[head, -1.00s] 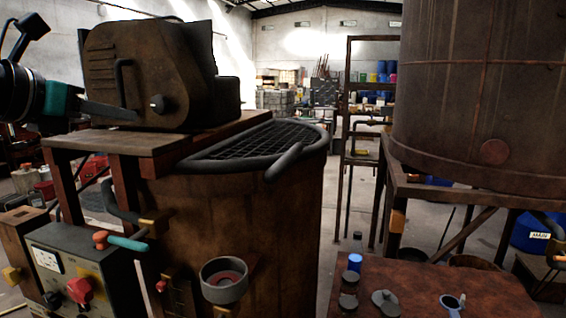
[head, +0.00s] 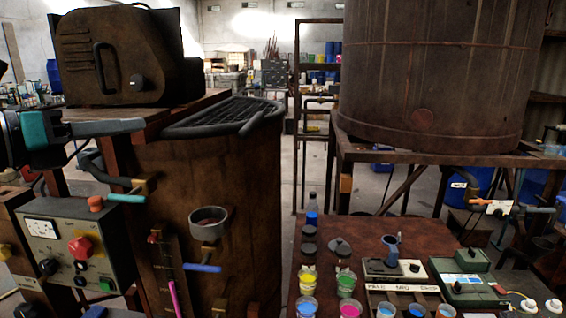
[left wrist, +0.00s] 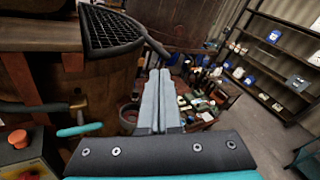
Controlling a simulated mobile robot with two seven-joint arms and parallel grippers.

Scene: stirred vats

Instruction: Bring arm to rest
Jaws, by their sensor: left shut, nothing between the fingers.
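My left gripper (head: 142,125) comes in from the left in the head view, in front of the brown vat's upper left side. Its long grey fingers lie together with nothing between them. In the left wrist view the two fingers (left wrist: 160,103) are pressed side by side and point away from me, toward the bench. The brown vat (head: 250,190) stands behind and to the right of the gripper, with a grated lid (head: 225,115) on top. My right gripper does not show in these frames.
A control box (head: 65,250) with a red knob stands below the gripper. A teal-handled valve (head: 128,198) sticks out beside the vat. A bench (head: 420,232) with cups and meters is at the lower right. A large tank (head: 430,80) stands behind it.

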